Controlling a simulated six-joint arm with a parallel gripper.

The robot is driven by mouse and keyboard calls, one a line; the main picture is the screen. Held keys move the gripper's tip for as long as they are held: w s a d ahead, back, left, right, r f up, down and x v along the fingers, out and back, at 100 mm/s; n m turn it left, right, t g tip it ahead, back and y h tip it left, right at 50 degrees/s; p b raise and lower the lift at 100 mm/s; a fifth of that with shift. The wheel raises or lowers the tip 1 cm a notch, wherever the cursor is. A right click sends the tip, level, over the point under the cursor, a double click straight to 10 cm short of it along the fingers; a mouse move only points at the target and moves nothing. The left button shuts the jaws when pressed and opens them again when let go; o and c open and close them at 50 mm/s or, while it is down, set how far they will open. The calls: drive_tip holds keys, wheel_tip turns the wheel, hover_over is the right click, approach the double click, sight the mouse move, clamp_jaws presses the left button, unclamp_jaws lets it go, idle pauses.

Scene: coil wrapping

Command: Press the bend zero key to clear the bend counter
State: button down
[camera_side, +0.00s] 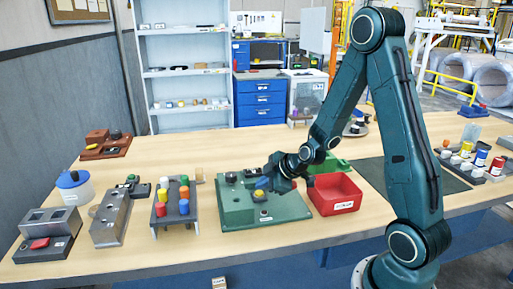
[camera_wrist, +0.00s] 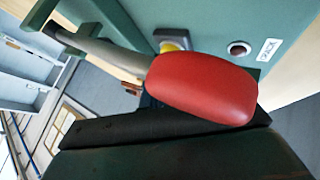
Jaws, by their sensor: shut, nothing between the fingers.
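The green bending fixture (camera_side: 237,208) stands on the wooden table, a block on a flat plate. My gripper (camera_side: 264,187) is shut and empty, low over its plate. In the wrist view, a yellow button (camera_wrist: 172,45) on a dark square base sits on the green surface. A dark red round button (camera_wrist: 238,48) is beside a white label (camera_wrist: 270,50). A red rounded grip (camera_wrist: 203,88) on a grey lever covers much of this view. No label clearly reads bend zero, and I cannot tell whether my fingertips touch a key.
A red tray (camera_side: 334,205) stands just right of the fixture. A rack of coloured cylinders (camera_side: 172,230) and grey blocks (camera_side: 110,218) stand to the left. A dark mat (camera_side: 380,170) lies behind my arm. Bare table (camera_side: 110,265) shows along the front.

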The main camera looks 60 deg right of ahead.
sight(263, 195)
drive_tip(key=shift+r, duration=0.25)
wheel_tip(263, 195, up, 5)
drive_tip(key=shift+f, duration=0.1)
idle(0.8)
idle(0.6)
drive_tip(key=s+a+r+m+g, duration=0.2)
drive_tip(key=s+a+r+m, duration=0.1)
drive_tip(key=s+a+r, duration=0.55)
drive_tip(key=s+a+r+m, duration=0.2)
drive_tip(key=s, duration=0.5)
drive_tip(key=s+a+r+m+g, duration=0.1)
drive_tip(key=s+a+r+m, duration=0.2)
drive_tip(key=s, duration=0.3)
drive_tip(key=shift+s+g, duration=0.3)
drive_tip(key=shift+s, duration=0.1)
